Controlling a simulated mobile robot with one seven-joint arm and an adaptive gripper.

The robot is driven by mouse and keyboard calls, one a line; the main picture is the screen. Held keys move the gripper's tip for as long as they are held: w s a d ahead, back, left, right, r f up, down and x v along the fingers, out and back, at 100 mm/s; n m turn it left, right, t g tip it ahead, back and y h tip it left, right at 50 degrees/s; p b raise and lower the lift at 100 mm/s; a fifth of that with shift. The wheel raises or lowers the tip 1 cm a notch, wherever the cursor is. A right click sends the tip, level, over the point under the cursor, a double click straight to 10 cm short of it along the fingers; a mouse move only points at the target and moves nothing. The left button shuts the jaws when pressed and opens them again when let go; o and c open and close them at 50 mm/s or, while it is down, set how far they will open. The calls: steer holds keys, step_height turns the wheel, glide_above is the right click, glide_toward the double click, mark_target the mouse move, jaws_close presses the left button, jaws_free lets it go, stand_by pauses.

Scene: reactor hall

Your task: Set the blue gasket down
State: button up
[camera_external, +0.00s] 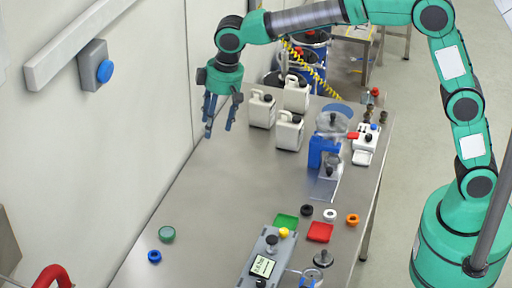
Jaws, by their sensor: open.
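The blue gasket (154,256) lies flat on the near left part of the grey metal table (215,215). My gripper (218,128) is open, points down and shows nothing between its fingers. It is high in the picture, apart from the gasket and well beyond it, near the wall side of the table. Its exact height above the table is hard to tell.
A green round piece (167,234) lies beside the blue gasket. Several white canisters (289,131) stand right of my gripper, with a blue device (324,150) farther right. A red tray (320,232) and grey instrument (266,258) are at front. The table's left middle is clear.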

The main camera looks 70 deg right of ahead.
steer(key=s+d+r+t, duration=0.1)
steer(key=s+d+r, duration=0.2)
steer(key=s, duration=0.5)
steer(key=s+d+r, duration=0.3)
steer(key=s+d, duration=0.1)
steer(key=s, duration=0.3)
steer(key=s+d+r+t, duration=0.1)
steer(key=s+d+r, duration=0.2)
steer(key=s, duration=0.5)
steer(key=s+d+f, duration=0.2)
steer(key=s, duration=0.9)
steer(key=s+d+f+t, duration=0.1)
steer(key=s+d+f, duration=0.2)
steer(key=s, duration=0.9)
steer(key=shift+f, duration=0.35)
steer(key=shift+f, duration=0.15)
step_height(320, 180, down, 8)
steer(key=b, duration=0.8)
steer(key=shift+f+b, duration=0.2)
steer(key=shift+b, duration=0.2)
